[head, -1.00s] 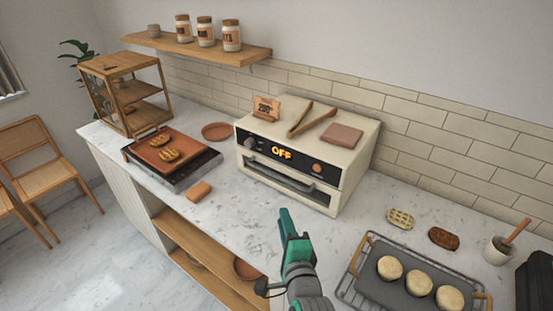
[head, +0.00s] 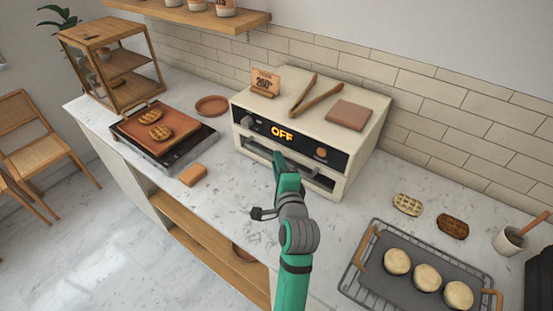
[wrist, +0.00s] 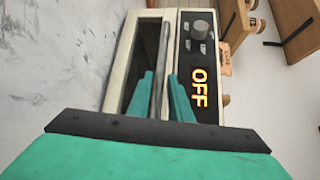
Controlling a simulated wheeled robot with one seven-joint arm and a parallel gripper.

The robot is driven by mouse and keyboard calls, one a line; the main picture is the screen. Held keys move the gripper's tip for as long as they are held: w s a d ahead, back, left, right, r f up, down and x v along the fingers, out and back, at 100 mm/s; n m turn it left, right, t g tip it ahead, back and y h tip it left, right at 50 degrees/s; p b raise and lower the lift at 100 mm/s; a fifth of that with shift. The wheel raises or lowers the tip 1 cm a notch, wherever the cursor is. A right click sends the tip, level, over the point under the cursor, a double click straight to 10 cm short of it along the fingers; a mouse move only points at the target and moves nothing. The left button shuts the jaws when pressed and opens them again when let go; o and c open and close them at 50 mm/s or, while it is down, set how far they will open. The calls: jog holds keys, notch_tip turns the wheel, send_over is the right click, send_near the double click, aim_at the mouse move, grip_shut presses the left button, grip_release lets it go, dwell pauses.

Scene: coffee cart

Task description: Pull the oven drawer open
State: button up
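The cream oven (head: 357,150) stands on the counter against the tiled wall; its dark front panel reads OFF. Its drawer (head: 318,181) is a dark front low on the oven and looks shut. The drawer's metal handle (head: 257,150) runs across it, partly hidden behind my gripper (head: 279,160). In the wrist view, the handle (wrist: 161,65) passes between the two green fingers of my gripper (wrist: 160,84). The fingers stand apart on either side of it, with a small gap visible. I cannot tell whether either finger touches it.
A sign (head: 265,82), tongs (head: 308,92) and a brown block (head: 348,115) sit on the oven. A griddle (head: 157,136) and sponge-like block (head: 193,175) are at left. A wire rack (head: 364,240) with round buns is at right. Counter before the oven is clear.

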jog(key=shift+x, duration=1.05)
grip_shut()
jog(key=shift+s, duration=0.1)
